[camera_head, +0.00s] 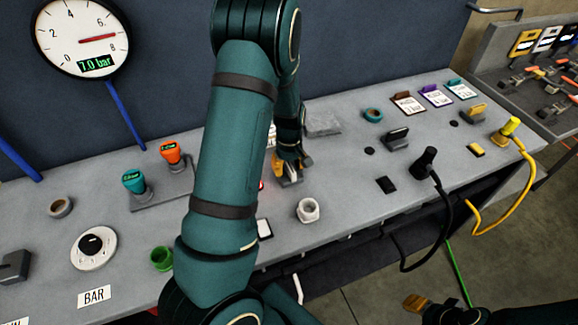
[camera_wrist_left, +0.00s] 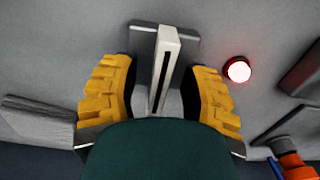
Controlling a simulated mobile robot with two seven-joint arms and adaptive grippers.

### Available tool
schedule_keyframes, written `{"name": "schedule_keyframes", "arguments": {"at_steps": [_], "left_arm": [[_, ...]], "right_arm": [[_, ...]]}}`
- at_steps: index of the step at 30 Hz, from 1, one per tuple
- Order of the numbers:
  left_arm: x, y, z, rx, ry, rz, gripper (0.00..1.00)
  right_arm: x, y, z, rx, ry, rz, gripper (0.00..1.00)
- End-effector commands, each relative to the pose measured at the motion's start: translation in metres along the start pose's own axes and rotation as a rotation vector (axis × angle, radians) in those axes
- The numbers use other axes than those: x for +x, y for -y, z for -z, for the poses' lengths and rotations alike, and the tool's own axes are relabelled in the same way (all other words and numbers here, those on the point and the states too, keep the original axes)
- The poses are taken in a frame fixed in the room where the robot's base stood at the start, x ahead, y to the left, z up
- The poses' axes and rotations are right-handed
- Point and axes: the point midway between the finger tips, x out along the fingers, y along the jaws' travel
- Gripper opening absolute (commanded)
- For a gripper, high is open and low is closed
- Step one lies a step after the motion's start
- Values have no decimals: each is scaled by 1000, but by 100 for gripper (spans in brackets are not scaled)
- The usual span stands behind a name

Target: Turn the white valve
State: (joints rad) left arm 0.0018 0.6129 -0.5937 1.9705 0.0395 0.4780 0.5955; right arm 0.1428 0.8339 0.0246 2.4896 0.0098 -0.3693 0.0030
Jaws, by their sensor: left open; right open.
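A white upright bar-shaped handle (camera_wrist_left: 166,50) with a dark slot along it, which looks like the white valve, stands on a grey plate (camera_wrist_left: 145,38) in the left wrist view. My left gripper (camera_wrist_left: 163,75) is open, with one yellow finger on each side of the handle. A gap shows on both sides of it. In the head view my left gripper (camera_head: 290,170) points down at the bench, and my arm hides most of the handle there. My right gripper (camera_head: 415,303) is open at the lower right, off the bench front and only partly in view.
A red lit button (camera_wrist_left: 238,69) is beside the handle plate. On the bench (camera_head: 345,165) are a white hex fitting (camera_head: 308,210), a round dial (camera_head: 94,248), a green ring (camera_head: 162,257) and an orange knob (camera_head: 172,153). A gauge (camera_head: 80,38) reads 7.0 bar. Cables hang at the right.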

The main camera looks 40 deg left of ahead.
Motion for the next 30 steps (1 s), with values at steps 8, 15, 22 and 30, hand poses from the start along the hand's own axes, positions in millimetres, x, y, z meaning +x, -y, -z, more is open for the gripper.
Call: {"name": "schedule_keyframes", "arguments": {"at_steps": [8, 15, 22, 30], "left_arm": [[-43, -2, 0, 2, -4, -5, 45], [-90, -1, 0, 1, -2, -4, 45], [-114, 0, 0, 0, 0, -1, 45], [-118, 0, 0, -1, 1, 1, 45]], "right_arm": [[0, 0, 0, 0, 0, 0, 47], [0, 0, 0, 0, 0, 0, 47], [0, 0, 0, 0, 0, 0, 47], [0, 0, 0, 0, 0, 0, 47]]}}
